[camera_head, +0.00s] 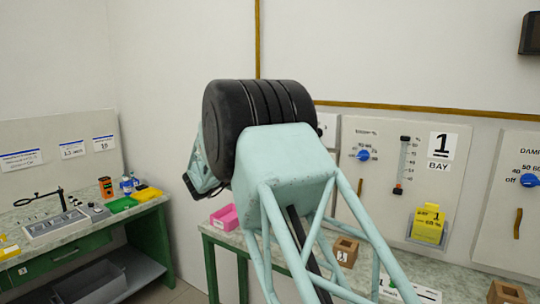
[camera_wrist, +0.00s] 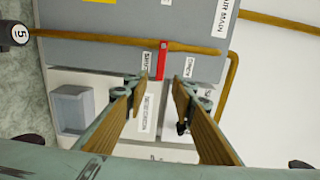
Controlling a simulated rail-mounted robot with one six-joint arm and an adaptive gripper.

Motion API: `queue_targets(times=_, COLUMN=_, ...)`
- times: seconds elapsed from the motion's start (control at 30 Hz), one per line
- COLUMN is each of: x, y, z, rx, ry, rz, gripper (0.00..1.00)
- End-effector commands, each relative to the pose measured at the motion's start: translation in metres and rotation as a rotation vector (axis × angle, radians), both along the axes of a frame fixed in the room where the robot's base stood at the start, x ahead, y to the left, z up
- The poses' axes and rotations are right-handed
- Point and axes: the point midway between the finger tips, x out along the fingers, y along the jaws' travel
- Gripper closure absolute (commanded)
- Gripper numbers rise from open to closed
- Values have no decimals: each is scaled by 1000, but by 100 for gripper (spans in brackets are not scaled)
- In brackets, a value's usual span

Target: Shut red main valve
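In the wrist view a red valve handle (camera_wrist: 162,60) shows as a short bar set across a brass pipe (camera_wrist: 100,36). It lies between a label that seems to read SHUT (camera_wrist: 146,62), on the left, and one that seems to read OPEN (camera_wrist: 189,67), on the right. A partly cut-off label ending in "AIR MAIN" (camera_wrist: 225,14) is above. My gripper (camera_wrist: 156,84) is open and empty. Its two fingers reach up from below, with the handle's near end showing between and just beyond the tips. I cannot tell whether they touch. In the head view my arm hides the gripper, and the handle does not show.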

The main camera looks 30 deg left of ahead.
Motion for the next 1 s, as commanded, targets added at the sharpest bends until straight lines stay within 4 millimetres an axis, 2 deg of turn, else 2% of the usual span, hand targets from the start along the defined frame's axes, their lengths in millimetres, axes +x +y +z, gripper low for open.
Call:
queue_targets(times=0.1, x=-10, y=1, z=0, rx=-1, ry=0, rz=0, gripper=76)
queue_targets(times=0.27, x=-15, y=1, z=0, rx=0, ry=0, rz=0, gripper=76)
queue_targets(times=0.83, x=-16, y=1, z=0, rx=0, ry=0, rz=0, gripper=76)
queue_targets(times=1.0, x=-12, y=-5, z=5, rx=-3, ry=1, rz=1, gripper=76)
